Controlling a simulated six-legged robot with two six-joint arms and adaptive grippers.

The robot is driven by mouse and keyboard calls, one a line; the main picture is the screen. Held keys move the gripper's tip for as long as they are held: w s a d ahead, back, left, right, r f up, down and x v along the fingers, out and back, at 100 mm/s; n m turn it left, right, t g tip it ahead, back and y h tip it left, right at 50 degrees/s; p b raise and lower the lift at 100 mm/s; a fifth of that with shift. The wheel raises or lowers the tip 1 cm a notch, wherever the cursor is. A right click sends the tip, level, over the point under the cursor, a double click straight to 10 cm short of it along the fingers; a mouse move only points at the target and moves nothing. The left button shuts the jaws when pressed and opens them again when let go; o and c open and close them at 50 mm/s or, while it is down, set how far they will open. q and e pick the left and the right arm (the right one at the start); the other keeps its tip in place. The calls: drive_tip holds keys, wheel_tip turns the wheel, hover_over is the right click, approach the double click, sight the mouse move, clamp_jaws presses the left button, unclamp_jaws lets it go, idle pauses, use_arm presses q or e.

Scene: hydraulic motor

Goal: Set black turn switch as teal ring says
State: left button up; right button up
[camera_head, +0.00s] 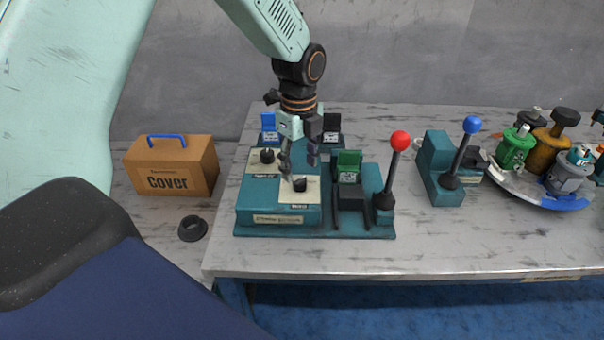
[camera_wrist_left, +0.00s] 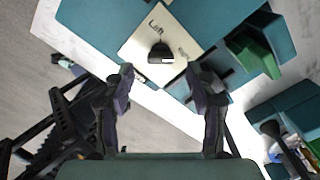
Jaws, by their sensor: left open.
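A black turn switch (camera_head: 300,185) sits on a cream plate on top of the teal control box (camera_head: 262,202). In the left wrist view, the switch (camera_wrist_left: 161,53) shows a white mark on its near edge, and the plate has lettering that looks like "Left". A second black knob (camera_head: 267,156) sits on another cream plate behind. My left gripper (camera_head: 299,162) is above the front switch, pointing down. Its fingers (camera_wrist_left: 160,78) are apart and empty, short of the switch in the wrist view. I cannot make out a teal ring for certain. My right gripper is out of view.
Right of the switch stand a green switch (camera_head: 349,160) and a red-ball lever (camera_head: 400,141). A blue-ball lever (camera_head: 471,125) stands farther right, beside a round tray (camera_head: 520,191) of coloured cylinders.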

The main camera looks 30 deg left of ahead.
sight(299, 180)
use_arm(q)
wheel_tip(299, 180, down, 3)
drive_tip(key=shift+a+r, duration=0.1)
drive_tip(key=shift+a, duration=0.05)
drive_tip(key=shift+f, duration=0.4)
drive_tip(key=shift+s+d, duration=0.1)
drive_tip(key=shift+d, duration=0.1)
drive_tip(key=shift+a+f, duration=0.1)
drive_tip(key=shift+a, duration=0.05)
drive_tip(key=shift+c, duration=1.3)
drive_tip(key=c, duration=0.9)
